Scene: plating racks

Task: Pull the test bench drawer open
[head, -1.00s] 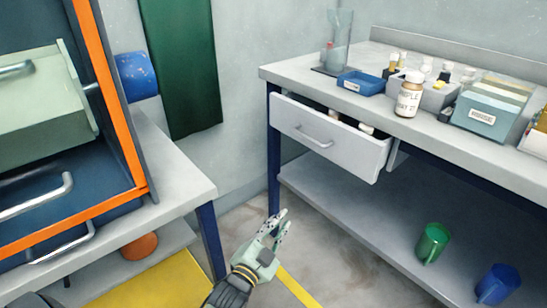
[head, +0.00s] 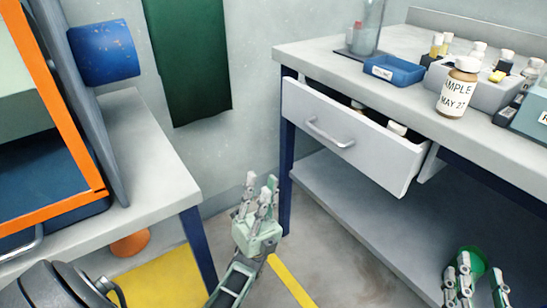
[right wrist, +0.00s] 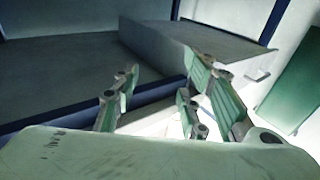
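The test bench drawer (head: 345,150) has a white front with a metal bar handle (head: 330,133). It stands partly out of the bench, and bottle caps show inside it. My left gripper (head: 262,184) is open and empty, fingers up, below and left of the drawer in the head view. My right gripper (head: 474,272) is open at the bottom right, below the drawer and apart from it. In the right wrist view my right gripper's fingers (right wrist: 165,85) are spread with nothing between them, and the drawer (right wrist: 190,48) shows beyond them. Neither gripper touches the handle.
The bench top (head: 400,95) carries a blue tray (head: 393,70), a labelled sample bottle (head: 458,88) and racks of bottles. A grey table (head: 150,165) with an orange-edged cabinet stands left.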

